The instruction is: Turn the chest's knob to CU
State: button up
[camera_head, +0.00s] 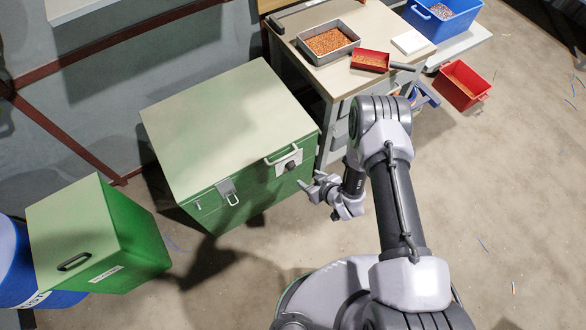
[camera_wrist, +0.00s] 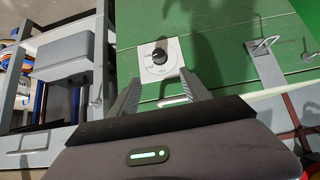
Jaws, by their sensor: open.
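The green chest (camera_head: 225,125) stands at the centre left in the head view, its lid shut. Its black knob (camera_wrist: 159,56) sits on a white plate (camera_wrist: 172,70) with small markings on the chest's green front in the wrist view. The marking at the plate's lower edge is too small to read surely. The knob also shows in the head view (camera_head: 290,165). My gripper (camera_wrist: 160,88) is open and empty, its two fingers pointing at the plate, with the knob lying beyond and between the tips. In the head view my gripper (camera_head: 308,188) is just right of the chest's front.
A latch (camera_head: 228,191) and a pale handle (camera_head: 282,154) stick out from the chest near the knob. A workbench (camera_head: 340,80) with trays stands close behind. A green box (camera_head: 95,235) is at left. Floor at right is mostly free.

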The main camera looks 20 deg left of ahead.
aim_at(293, 168)
jog(key=b+x, duration=0.7)
jog(key=x, duration=0.8)
jog(key=shift+w+f+b, duration=0.1)
jog(key=shift+f+b, duration=0.2)
jog(key=shift+f, duration=0.15)
jog(key=shift+w+a+f, duration=0.3)
jog(key=shift+w+a, duration=0.05)
jog(key=shift+a, duration=0.1)
grip_shut()
